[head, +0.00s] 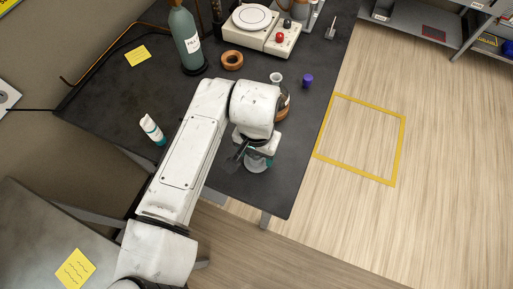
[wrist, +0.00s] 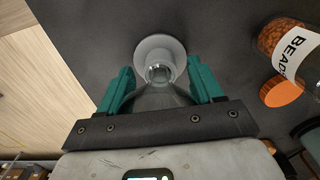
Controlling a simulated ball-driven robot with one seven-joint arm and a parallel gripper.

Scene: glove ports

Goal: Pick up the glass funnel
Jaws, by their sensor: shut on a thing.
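In the head view my gripper (head: 254,157) is low over the right front part of the dark bench. The funnel (head: 257,165) shows there only in part, below the white wrist. I cannot tell whether it touches the bench top.
A bead jar (wrist: 291,45) with an orange cap is close on the right in the wrist view. A white cup (head: 276,78), purple item (head: 307,80), cork ring (head: 232,60) and green bottle (head: 186,38) stand farther back. A white tube (head: 152,129) is left of my arm.

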